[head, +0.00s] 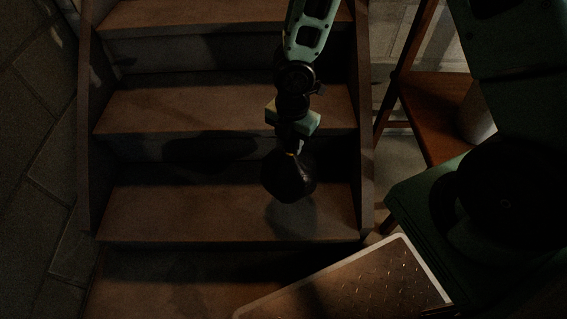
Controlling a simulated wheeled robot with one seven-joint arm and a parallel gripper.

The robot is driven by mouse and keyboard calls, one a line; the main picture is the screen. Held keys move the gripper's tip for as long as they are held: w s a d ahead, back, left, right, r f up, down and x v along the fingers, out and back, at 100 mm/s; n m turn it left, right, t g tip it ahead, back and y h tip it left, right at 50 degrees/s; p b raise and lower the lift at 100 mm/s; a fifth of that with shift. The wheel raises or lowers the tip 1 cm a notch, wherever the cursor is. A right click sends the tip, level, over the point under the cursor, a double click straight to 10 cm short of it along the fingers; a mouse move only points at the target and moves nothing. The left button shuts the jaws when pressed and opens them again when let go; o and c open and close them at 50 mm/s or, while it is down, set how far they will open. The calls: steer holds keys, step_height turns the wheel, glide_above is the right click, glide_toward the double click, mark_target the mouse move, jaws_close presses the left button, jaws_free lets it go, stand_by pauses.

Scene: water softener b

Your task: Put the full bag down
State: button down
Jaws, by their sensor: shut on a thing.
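The full bag (290,178) is a dark, rounded, tied bag in the head view. It hangs below my gripper (296,146), which is shut on its top. The bag shows in front of a lower wooden stair tread (200,210). A soft shadow lies below it on the tread. I cannot tell whether its underside touches anything. My gripper's fingers are small and dim here.
Wooden stairs rise away between two side boards (366,190). A pale-rimmed textured panel (375,280) is at the lower right. A wooden shelf stand (440,110) with a pale container (477,118) is at the right. Stone floor (35,150) lies left.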

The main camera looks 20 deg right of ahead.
mark_target(291, 159)
step_height(291, 159, down, 7)
steer(key=b, duration=0.3)
steer(key=shift+b, duration=0.3)
steer(key=shift+f, duration=0.2)
steer(key=c, duration=1.2)
jaws_free()
steer(key=shift+o, duration=0.2)
steer(key=shift+r, duration=0.15)
step_height(291, 159, up, 12)
steer(key=p, duration=0.7)
steer(key=shift+p, duration=0.4)
steer(key=s+a+r+m, duration=0.3)
steer(key=s+r+m, duration=0.5)
steer(key=r, duration=0.1)
steer(key=s+a+r+m, duration=0.3)
steer(key=s+r+m, duration=0.6)
steer(key=r, duration=0.1)
steer(key=shift+a+r+y, duration=0.15)
steer(key=shift+y, duration=0.15)
